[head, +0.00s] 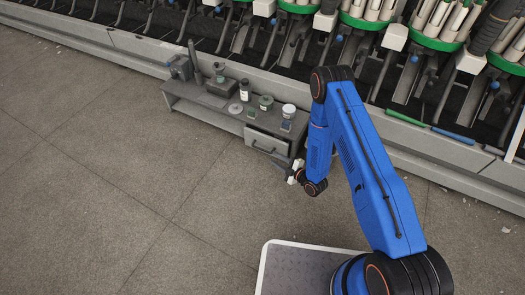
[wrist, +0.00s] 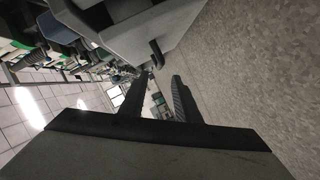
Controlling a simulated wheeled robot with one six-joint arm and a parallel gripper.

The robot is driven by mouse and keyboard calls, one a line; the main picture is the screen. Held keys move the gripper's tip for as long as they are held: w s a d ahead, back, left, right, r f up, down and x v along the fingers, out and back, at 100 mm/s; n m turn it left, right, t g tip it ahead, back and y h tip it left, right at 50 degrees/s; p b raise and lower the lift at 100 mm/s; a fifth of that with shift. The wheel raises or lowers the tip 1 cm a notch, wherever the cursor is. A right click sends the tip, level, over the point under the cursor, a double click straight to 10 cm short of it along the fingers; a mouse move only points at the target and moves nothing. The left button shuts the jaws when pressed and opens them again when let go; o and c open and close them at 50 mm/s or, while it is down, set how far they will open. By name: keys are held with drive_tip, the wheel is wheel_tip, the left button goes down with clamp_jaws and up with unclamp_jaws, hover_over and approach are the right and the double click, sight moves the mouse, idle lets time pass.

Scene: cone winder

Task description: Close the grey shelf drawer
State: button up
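The grey shelf (head: 205,108) stands low on the floor against the long machine. Its drawer (head: 265,142) is at the right end, with a light grey front and a dark bar handle. I cannot tell exactly how far the drawer stands out. My gripper (head: 291,171) is low, just right of the drawer front. In the wrist view my gripper (wrist: 159,80) is open, with an empty gap between its two dark fingers. The drawer (wrist: 135,30) fills the top there, and its handle (wrist: 156,53) is just beyond the fingertips, apart from them as far as I can see.
Jars, a white-lidded pot (head: 288,111) and a dark vise-like tool (head: 180,67) stand on the shelf top. The machine (head: 290,45) with green rings and cones runs along the back. Green and blue sticks (head: 452,135) lie on its ledge. The floor in front is clear.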

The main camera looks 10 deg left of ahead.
sight(265, 151)
drive_tip(key=x, duration=1.1)
drive_tip(key=shift+c, duration=0.2)
clamp_jaws()
